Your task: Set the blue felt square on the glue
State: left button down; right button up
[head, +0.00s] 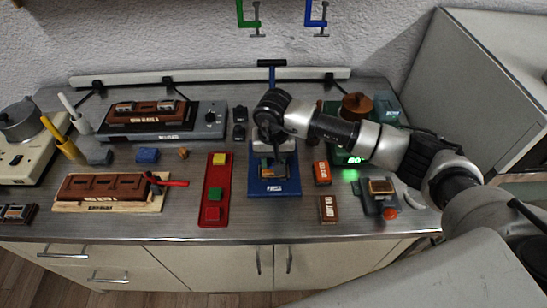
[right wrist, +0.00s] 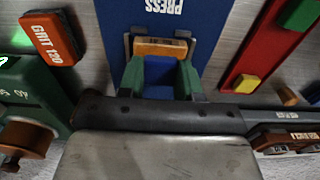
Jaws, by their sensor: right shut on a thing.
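My right gripper (head: 270,163) is low over the blue press (head: 273,188). In the right wrist view, my right gripper (right wrist: 160,75) is shut on a dark blue piece, which looks like the blue felt square (right wrist: 160,72), between its green-looking jaws. A wooden block (right wrist: 160,47) sits at the jaw tips over the press base. Whether the felt touches the block is hard to tell. No glue can be made out; my gripper may hide it. My left gripper is not in view.
A red tray (head: 216,173) with coloured squares stands left of the press. An orange grit block (head: 321,172) and a brown block (head: 328,209) stand to its right. A grey holder (head: 373,210) with a wooden piece is farther right. Clear bench lies along the front edge.

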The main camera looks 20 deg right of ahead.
dwell(0.6)
jog(key=shift+b, duration=0.35)
dwell(0.4)
jog(key=shift+f+b, duration=0.6)
jog(key=shift+b, duration=0.05)
dwell(0.5)
jog(key=o, duration=1)
jog(key=shift+c, duration=0.2)
notch_tip(320, 180, up, 11)
jog(key=b, duration=0.2)
jog(key=shift+s+f, duration=0.1)
jog(key=shift+f, duration=0.05)
